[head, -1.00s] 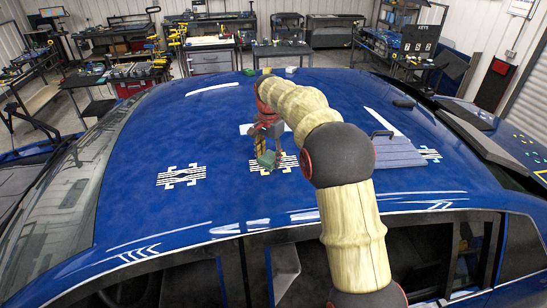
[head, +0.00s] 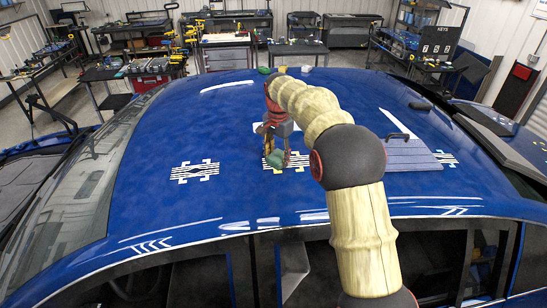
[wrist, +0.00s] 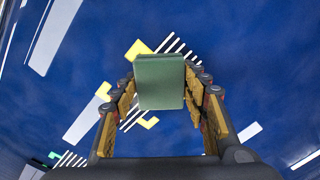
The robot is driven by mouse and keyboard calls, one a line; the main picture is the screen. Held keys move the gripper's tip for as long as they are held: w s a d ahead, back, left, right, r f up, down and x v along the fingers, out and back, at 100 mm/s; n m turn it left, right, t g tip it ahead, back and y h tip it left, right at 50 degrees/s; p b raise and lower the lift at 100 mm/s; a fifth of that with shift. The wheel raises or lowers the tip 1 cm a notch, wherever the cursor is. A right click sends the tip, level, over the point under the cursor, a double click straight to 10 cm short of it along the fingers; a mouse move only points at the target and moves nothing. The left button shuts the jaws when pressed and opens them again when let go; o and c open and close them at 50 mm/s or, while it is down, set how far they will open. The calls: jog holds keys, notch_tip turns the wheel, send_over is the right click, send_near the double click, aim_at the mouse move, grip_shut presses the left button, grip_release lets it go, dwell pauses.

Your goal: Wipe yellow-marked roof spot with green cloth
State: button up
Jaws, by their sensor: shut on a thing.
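My gripper (head: 277,158) is shut on a green folded cloth (wrist: 160,82), which sits between its two fingertips. The cloth also shows in the head view (head: 275,162), low over the blue car roof (head: 235,120). Below it is a striped roof mark with yellow corner brackets (wrist: 138,49), partly hidden by the cloth and fingers. In the wrist view the cloth covers the middle of the mark, and yellow pieces show around it. I cannot tell whether the cloth touches the roof.
A striped mark with white brackets (head: 195,172) lies to the left. A blue-grey panel with a handle (head: 412,155) lies to the right, beside another striped mark (head: 446,158). Small yellow (head: 282,69) and white (head: 306,68) items sit at the roof's far edge.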

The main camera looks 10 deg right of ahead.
aim_at(301, 161)
jog(key=shift+d+f, duration=0.1)
jog(key=shift+d, duration=4.2)
jog(key=shift+r, duration=0.8)
jog(key=shift+s+r, duration=0.15)
jog(key=shift+r, duration=2.15)
notch_tip(301, 161, up, 3)
jog(key=shift+s, duration=0.1)
jog(key=shift+f, duration=0.1)
